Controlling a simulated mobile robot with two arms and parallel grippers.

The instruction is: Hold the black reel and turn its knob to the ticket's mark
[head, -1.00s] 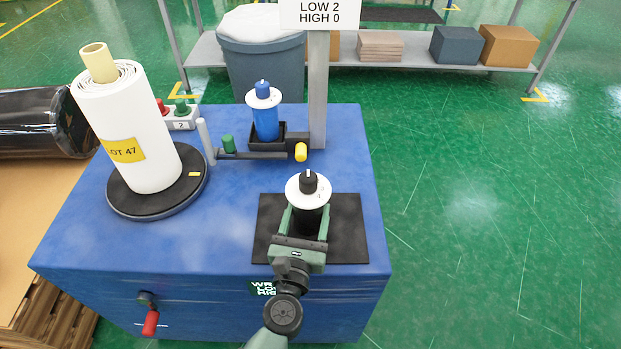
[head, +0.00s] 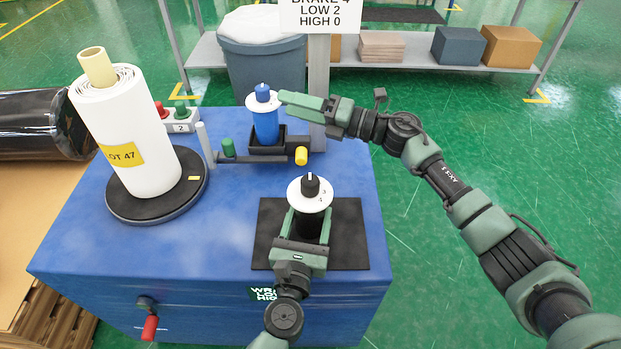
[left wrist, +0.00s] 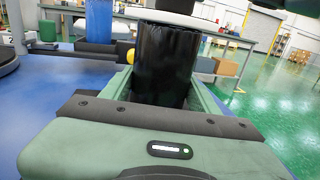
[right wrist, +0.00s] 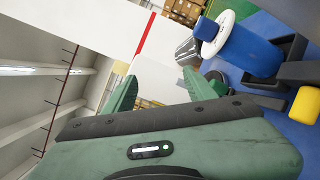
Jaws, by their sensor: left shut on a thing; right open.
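The black reel (head: 308,226) stands upright on a black mat, and my left gripper (head: 307,232) is shut around its body. The left wrist view shows the black reel (left wrist: 166,62) between the fingers. On top is a white numbered dial (head: 322,203) with a black knob (head: 311,185) bearing a white pointer line. The figures 3 and 4 show on the dial's right side. The ticket (head: 318,14) on the post reads LOW 2, HIGH 0, with a partly cut line above that looks like BRAKE 4. My right gripper (head: 283,98) is open and empty beside the blue reel's top; its fingers (right wrist: 155,88) are apart.
A blue reel (head: 266,124) sits in a black holder behind the black reel, with a yellow-ended bar (head: 301,156) beside it. A white wrapped roll (head: 140,135) stands on a turntable at left. The black mat (head: 348,235) has bare room at right.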

